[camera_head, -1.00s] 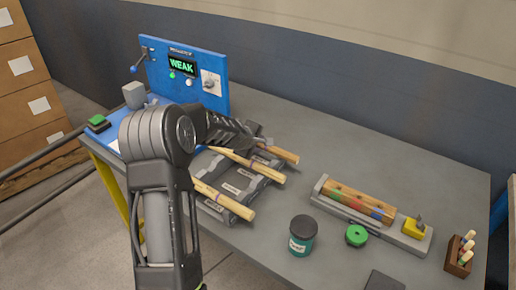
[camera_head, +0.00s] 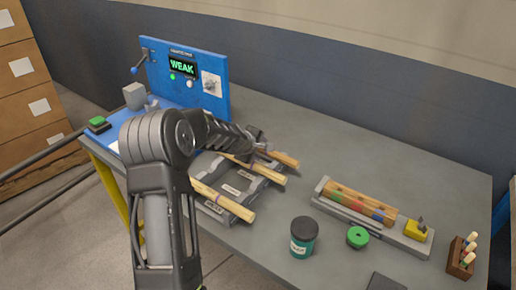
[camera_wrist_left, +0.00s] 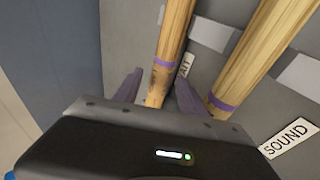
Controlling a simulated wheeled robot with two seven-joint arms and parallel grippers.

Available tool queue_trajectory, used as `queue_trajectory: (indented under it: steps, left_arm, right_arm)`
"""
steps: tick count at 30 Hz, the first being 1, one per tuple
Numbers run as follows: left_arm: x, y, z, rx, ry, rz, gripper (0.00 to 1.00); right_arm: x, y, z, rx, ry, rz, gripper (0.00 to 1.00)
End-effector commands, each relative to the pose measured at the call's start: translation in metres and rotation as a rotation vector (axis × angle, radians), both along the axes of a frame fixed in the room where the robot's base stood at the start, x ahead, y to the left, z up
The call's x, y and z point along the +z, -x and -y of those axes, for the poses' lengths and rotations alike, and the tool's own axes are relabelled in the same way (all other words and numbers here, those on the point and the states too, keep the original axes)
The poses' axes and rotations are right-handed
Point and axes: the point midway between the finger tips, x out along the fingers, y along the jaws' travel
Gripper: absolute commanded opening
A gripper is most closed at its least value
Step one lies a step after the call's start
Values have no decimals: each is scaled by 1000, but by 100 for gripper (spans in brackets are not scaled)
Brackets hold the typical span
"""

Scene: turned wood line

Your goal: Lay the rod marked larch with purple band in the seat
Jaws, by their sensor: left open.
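Several pale wooden rods lie across a grey rack (camera_head: 238,207): a near rod (camera_head: 225,201), a middle rod (camera_head: 262,172) and a far rod (camera_head: 286,159). My left gripper (camera_head: 262,148) is low over the far end of the rack and partly hides the rods. In the left wrist view, its open fingers (camera_wrist_left: 158,90) stand either side of a purple-banded rod (camera_wrist_left: 173,40). Dark marks show on this rod but I cannot read them. A second purple-banded rod (camera_wrist_left: 262,55) lies to its right. I cannot make out the seat for certain. My right gripper is out of view.
A blue test stand (camera_head: 215,97) with a screen reading WEAK is at the back left, with a grey block (camera_head: 134,96). A teal jar (camera_head: 303,240), green disc (camera_head: 357,237), long tray (camera_head: 405,238) and small wooden holder (camera_head: 458,262) occupy the right. A label (camera_wrist_left: 287,137) reads SOUND.

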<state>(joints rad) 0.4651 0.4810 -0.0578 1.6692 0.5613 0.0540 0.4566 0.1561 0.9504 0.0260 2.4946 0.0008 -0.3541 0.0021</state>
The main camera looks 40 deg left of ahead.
Motion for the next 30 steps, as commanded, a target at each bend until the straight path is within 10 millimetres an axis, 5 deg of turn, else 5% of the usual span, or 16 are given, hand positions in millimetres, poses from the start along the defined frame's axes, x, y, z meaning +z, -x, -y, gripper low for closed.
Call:
queue_trajectory:
  steps: [8, 21, 30]
  left_arm:
    - [14, 10, 2, 0, -2, 2, 49]
    - [76, 71, 17, -1, -1, 2, 49]
    - [85, 86, 20, 1, 1, 0, 49]
  right_arm:
    - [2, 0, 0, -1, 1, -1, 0]
    - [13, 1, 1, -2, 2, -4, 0]
    - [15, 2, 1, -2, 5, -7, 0]
